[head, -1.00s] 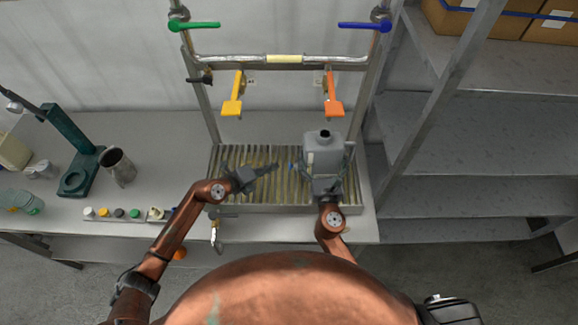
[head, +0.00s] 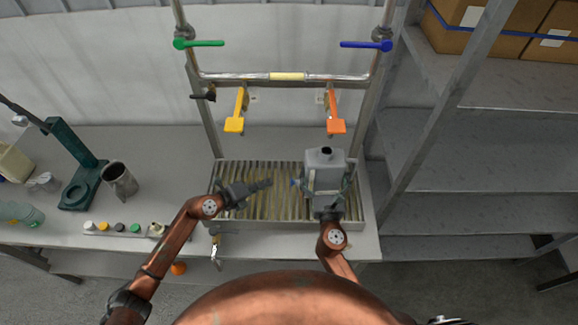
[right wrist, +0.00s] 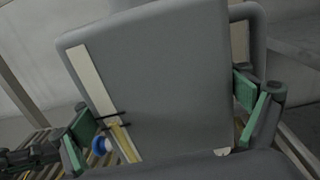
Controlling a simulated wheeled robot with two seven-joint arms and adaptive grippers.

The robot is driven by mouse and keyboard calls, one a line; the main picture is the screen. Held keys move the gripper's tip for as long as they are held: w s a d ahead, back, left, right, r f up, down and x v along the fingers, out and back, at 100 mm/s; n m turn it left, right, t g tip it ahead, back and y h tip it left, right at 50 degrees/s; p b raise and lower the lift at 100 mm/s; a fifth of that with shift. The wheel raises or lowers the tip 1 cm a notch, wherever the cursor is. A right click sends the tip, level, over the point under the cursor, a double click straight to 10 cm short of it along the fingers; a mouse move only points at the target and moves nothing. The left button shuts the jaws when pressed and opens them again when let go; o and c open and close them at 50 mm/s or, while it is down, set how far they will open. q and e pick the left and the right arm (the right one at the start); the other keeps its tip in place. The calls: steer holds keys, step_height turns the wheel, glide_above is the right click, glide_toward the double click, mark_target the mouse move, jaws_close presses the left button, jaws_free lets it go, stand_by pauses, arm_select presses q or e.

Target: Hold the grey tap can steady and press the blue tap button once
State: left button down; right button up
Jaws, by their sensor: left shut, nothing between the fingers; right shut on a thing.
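The grey tap can (head: 325,165) stands upright over the right part of the slatted drip tray (head: 277,203), a dark opening on its top. My right gripper (head: 327,188) is shut on the can, one finger at each side; in the right wrist view the grey can (right wrist: 160,80) fills the space between the green-padded fingers. The blue tap button (head: 295,183) sticks out at the can's left side; it also shows in the right wrist view (right wrist: 100,145). My left gripper (head: 266,184) is shut and empty, pointing right at the button with a small gap between.
A yellow lever (head: 235,124) and an orange lever (head: 336,126) hang above the tray. Green (head: 200,43) and blue (head: 365,45) valve handles sit higher. A metal jug (head: 119,180) and a green stand (head: 80,180) are at left; metal shelves (head: 470,150) are at right.

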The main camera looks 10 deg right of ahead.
steer(key=o, duration=1.7)
steer(key=shift+o, duration=0.2)
